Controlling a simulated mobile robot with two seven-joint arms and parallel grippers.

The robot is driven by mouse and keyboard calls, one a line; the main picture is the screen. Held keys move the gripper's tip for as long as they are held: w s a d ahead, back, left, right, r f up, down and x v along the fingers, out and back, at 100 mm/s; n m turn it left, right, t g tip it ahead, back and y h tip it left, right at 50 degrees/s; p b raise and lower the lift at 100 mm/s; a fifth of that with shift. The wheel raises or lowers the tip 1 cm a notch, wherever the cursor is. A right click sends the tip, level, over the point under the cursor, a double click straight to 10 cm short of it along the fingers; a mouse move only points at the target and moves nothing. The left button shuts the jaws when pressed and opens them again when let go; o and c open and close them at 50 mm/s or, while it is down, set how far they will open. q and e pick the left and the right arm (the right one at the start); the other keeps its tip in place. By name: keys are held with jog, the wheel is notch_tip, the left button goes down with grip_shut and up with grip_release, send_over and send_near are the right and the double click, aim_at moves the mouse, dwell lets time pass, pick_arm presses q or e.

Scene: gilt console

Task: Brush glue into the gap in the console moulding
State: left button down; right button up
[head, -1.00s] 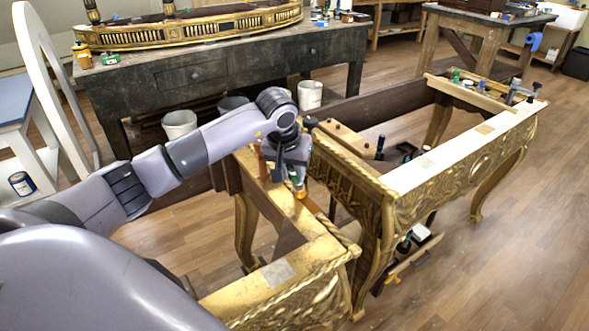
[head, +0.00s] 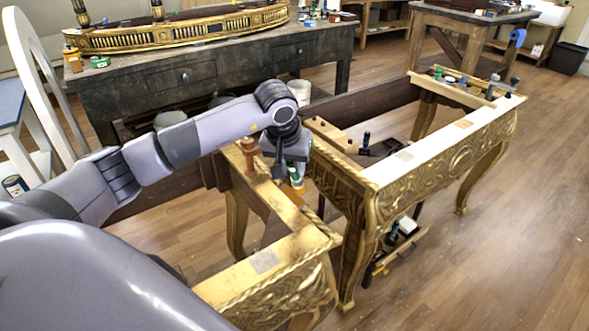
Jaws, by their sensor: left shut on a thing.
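The gilt console (head: 425,160) stands on the floor, with carved gold sides and a pale top edge. Its nearer corner section (head: 265,262) is in front. My left gripper (head: 288,172) points down over the inner rail, near the middle of the view. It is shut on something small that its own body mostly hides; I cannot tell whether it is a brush. A small white, green and orange item (head: 296,180) shows just below it. I cannot tell whether it touches the gripper. The moulding gap cannot be made out. My right gripper is not in view.
A brown turned wooden piece (head: 249,155) stands upright on the rail, left of the gripper. Small tools and bottles (head: 475,82) lie at the console's far end. A dark workbench (head: 200,72) stands behind. The wooden floor at right (head: 520,240) is clear.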

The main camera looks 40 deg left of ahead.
pick_arm(q)
jog(key=shift+r, duration=2)
